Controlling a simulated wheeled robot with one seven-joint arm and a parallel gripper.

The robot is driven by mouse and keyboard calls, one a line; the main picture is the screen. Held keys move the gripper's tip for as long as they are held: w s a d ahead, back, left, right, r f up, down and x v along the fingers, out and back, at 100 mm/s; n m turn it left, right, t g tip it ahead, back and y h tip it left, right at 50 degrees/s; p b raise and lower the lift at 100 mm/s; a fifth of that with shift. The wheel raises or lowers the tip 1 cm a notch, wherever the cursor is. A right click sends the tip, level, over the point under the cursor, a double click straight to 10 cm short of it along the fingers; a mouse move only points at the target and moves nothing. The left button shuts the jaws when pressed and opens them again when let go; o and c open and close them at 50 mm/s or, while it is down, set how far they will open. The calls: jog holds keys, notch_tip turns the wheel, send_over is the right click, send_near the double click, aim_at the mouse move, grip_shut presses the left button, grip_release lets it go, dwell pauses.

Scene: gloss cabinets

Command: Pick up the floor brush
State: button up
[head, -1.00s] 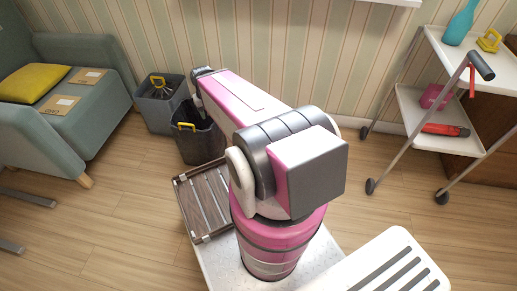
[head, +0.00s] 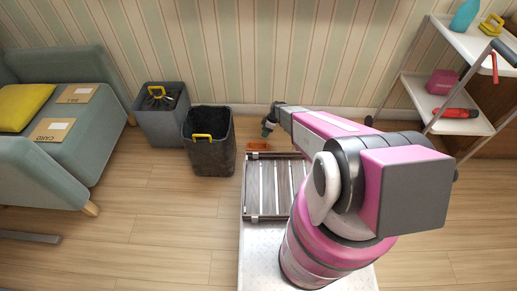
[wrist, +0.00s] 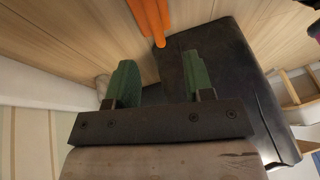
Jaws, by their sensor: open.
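An orange object (head: 258,145), which looks like the floor brush, lies on the wood floor by the wall, right of the front bin. Only a small part of it shows in the head view. In the wrist view its orange handle (wrist: 150,18) is at the top, beyond the fingertips and apart from them. My gripper (head: 268,131) is just above and right of it in the head view. In the wrist view the two green fingers of my gripper (wrist: 158,72) are spread with nothing between them.
Two dark bins with yellow-handled things, a front bin (head: 209,155) and a back bin (head: 160,125), stand left of my gripper. A slatted rack (head: 252,190) is on my base. A sofa (head: 70,135) is at left, a trolley (head: 440,95) at right.

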aim_at(258, 143)
jog(key=x, duration=0.6)
jog(key=shift+w, duration=0.1)
jog(key=x, duration=0.4)
jog(key=shift+w+a+f, duration=0.2)
jog(key=shift+w+a, duration=0.05)
jog(key=shift+w, duration=0.1)
jog(key=shift+s+a+f, duration=0.1)
jog(key=shift+a+f, duration=0.05)
jog(key=shift+f, duration=0.1)
grip_shut()
